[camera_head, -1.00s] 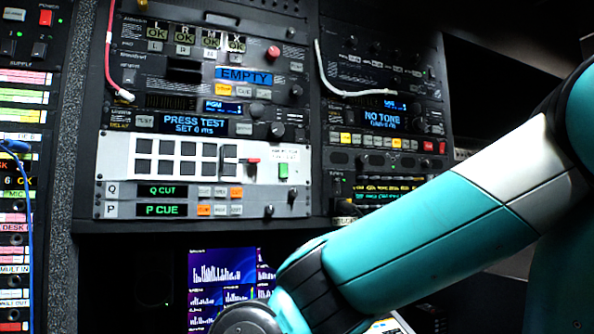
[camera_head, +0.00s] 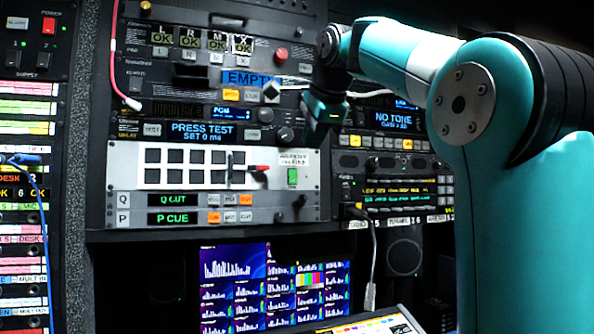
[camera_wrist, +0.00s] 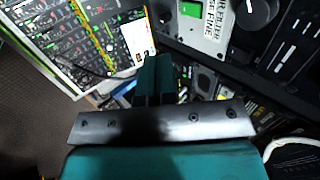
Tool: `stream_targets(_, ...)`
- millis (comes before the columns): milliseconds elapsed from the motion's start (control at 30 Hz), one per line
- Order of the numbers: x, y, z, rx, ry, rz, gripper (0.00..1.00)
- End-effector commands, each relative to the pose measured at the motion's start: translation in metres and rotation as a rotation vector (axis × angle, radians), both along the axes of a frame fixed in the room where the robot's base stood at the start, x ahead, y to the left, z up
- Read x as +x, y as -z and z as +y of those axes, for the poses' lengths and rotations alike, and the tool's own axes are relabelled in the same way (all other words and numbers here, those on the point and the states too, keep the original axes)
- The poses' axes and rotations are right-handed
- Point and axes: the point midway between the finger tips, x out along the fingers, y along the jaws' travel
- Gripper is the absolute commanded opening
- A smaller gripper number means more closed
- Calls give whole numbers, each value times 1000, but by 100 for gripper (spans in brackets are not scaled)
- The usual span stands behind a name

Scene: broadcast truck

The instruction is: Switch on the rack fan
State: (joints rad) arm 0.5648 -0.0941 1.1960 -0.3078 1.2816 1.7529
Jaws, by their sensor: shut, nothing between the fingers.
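A green rocker switch (camera_head: 292,176) sits at the right end of the white panel (camera_head: 130,165), under a small printed label. It also shows at the top of the wrist view (camera_wrist: 190,9), where the label beside it is only partly readable. I cannot read a fan marking on any control. My gripper (camera_head: 312,138) hangs in front of the rack, above and right of the green switch and apart from it in the picture. In the wrist view its teal fingers (camera_wrist: 152,80) are together and empty.
A red-tipped lever (camera_head: 259,168) and a black knob (camera_head: 299,202) are near the green switch. A black knob (camera_head: 285,133) sits close left of my gripper. A white cable (camera_head: 372,265) hangs below the right rack. A monitor (camera_head: 235,290) stands under the rack.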

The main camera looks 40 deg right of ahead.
Motion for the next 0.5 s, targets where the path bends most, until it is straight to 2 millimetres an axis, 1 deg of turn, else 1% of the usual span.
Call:
stream_targets(33,-2,-4,-3,7,23,-9,0)
stream_targets(100,-3,-5,-4,10,34,-14,0)
stream_targets(333,-2,-5,-4,10,30,-14,0)
stream_targets(433,0,-1,-4,10,29,-14,0)
stream_targets(500,4,5,-6,10,28,-14,0)
